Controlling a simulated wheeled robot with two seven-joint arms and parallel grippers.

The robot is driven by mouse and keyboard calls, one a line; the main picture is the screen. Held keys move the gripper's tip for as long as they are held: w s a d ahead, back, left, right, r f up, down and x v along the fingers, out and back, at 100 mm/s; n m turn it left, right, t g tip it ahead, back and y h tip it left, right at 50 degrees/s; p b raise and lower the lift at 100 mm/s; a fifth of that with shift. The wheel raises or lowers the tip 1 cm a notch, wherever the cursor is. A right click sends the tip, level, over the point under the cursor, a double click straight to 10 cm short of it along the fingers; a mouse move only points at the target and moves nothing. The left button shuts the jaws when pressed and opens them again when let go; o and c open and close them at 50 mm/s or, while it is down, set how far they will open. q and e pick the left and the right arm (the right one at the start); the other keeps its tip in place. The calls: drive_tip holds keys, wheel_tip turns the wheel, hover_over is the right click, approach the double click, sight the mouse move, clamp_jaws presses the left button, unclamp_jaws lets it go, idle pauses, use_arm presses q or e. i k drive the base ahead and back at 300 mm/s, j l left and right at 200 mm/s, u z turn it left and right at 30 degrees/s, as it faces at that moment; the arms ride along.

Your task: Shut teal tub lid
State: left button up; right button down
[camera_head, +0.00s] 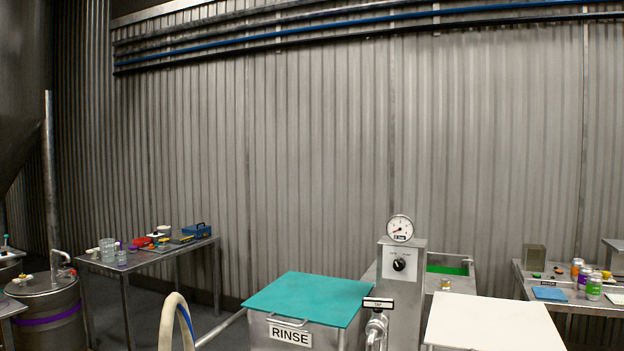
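The teal tub lid (308,298) is a flat panel at the lower middle of the head view. It lies across the top of a metal tub (262,331) with a RINSE label (290,335) on its front. A metal handle (288,322) shows just below the lid's front edge. The lid looks roughly flat; I cannot tell whether a small gap remains under it. The tub's inside is hidden. Neither of my grippers is in view.
A gauge post (402,290) with a knob and pipe stands right of the teal lid, beside a white panel (490,322). A pale hose (173,312) loops at the left. Cluttered tables stand far left (150,258) and right (560,305).

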sight(329, 302)
drive_tip(key=i+j+u, duration=0.25)
drive_tip(key=j+u, duration=0.15)
drive_tip(key=i+j+u, duration=0.3)
drive_tip(key=j+u, duration=0.15)
drive_tip(key=i+j+u, duration=0.6)
drive_tip(key=i, duration=0.25)
drive_tip(key=i+j+u, duration=0.2)
drive_tip(key=i, duration=0.25)
drive_tip(key=i+l+z, duration=0.15)
drive_tip(key=i+z, duration=0.25)
drive_tip(key=i, duration=0.2)
drive_tip(key=i+z, duration=0.4)
drive_tip(key=i, duration=0.2)
drive_tip(key=i+j+z, duration=0.2)
drive_tip(key=i+z, duration=0.2)
drive_tip(key=i, duration=0.15)
drive_tip(key=i+z, duration=0.4)
drive_tip(key=i+j+z, duration=0.15)
drive_tip(key=i+z, duration=0.3)
drive_tip(key=i, duration=0.2)
drive_tip(key=i+j+z, duration=0.8)
drive_tip(key=i+l, duration=0.05)
drive_tip(key=i, duration=0.1)
